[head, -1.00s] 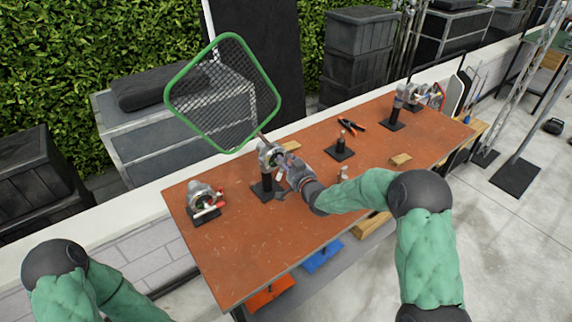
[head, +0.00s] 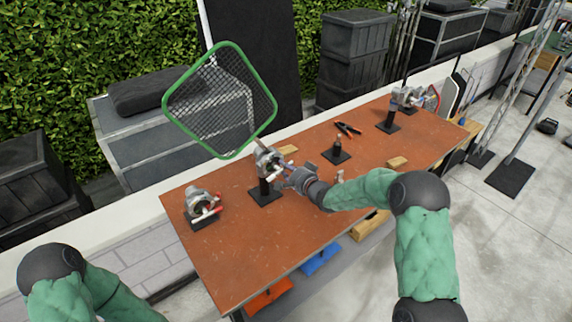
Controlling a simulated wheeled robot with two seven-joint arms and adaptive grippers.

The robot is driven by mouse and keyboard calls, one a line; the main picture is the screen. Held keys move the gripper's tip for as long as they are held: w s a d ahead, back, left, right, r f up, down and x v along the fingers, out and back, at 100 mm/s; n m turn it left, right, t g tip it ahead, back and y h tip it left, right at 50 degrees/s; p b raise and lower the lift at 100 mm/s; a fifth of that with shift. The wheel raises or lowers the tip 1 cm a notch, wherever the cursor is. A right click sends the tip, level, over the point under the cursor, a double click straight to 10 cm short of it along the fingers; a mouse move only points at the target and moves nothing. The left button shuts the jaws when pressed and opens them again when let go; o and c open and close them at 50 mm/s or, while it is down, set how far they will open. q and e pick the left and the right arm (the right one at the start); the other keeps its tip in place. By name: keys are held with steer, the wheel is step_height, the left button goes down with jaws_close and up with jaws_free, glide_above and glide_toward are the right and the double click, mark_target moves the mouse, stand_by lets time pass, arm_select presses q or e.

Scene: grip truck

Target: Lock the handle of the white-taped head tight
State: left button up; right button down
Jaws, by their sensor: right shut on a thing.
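A grip head (head: 267,158) sits on a black stand near the middle-left of the table and holds the rod of a green-framed mesh panel (head: 222,100). My right gripper (head: 283,178) is shut at the right side of this head, on what looks like its handle. The fingertips and handle are small and partly overlap. A second head (head: 199,199) with a red-and-white handle stands at the table's left end. A third head (head: 401,97) stands at the far right end. I cannot make out for certain which head has white tape. My left gripper is outside the view.
The orange-brown table (head: 235,245) also carries a small post on a black base (head: 337,150), black-and-red pliers (head: 347,129) and wooden blocks (head: 397,162). The table's front left is clear. A low white wall runs behind it.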

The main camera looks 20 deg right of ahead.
steer(key=shift+w+r+m+y+p, duration=0.1)
steer(key=shift+m+y+p, duration=0.2)
steer(key=shift+m+p, duration=0.25)
steer(key=c, duration=1.1)
jaws_free()
steer(key=shift+d, duration=0.1)
steer(key=v, duration=1.2)
steer(key=shift+a+r, duration=0.1)
steer(key=shift+a, duration=0.1)
